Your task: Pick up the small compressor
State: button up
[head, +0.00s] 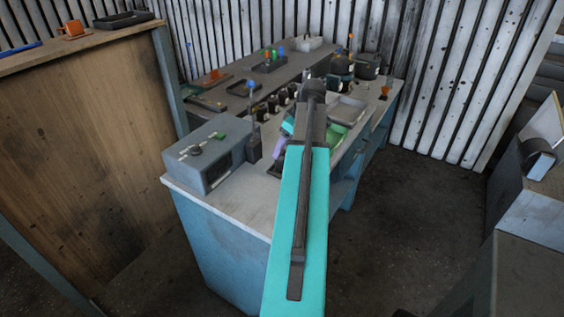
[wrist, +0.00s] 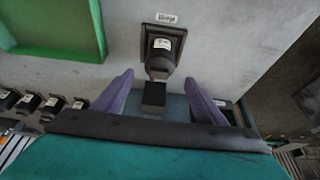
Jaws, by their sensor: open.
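A dark, rounded unit (wrist: 163,48) with a white label stands on a square dark base in the wrist view, likely the small compressor. A narrower dark block sticks out from it toward my gripper. My gripper (wrist: 159,78) is open, its two purple fingers on either side of that block, with visible gaps and nothing held. In the head view two dark rounded units, one at the left (head: 342,66) and one at the right (head: 368,66), stand at the bench's far end. I cannot tell which is the one below my gripper. My arm hides part of the bench there.
A green tray (wrist: 95,50) lies left of the unit in the wrist view, and several small black parts (wrist: 30,102) stand in a row. The bench edge is at right. A grey box (head: 210,150) sits at the bench's near end.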

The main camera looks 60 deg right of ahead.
jog(key=shift+p+x, duration=0.55)
jog(key=shift+x, duration=1.5)
jog(key=shift+s+d+f, duration=0.1)
jog(key=shift+s, duration=0.05)
jog(key=shift+c, duration=0.4)
grip_shut()
jog(key=shift+r+b, duration=1.2)
jog(key=shift+r, duration=3.9)
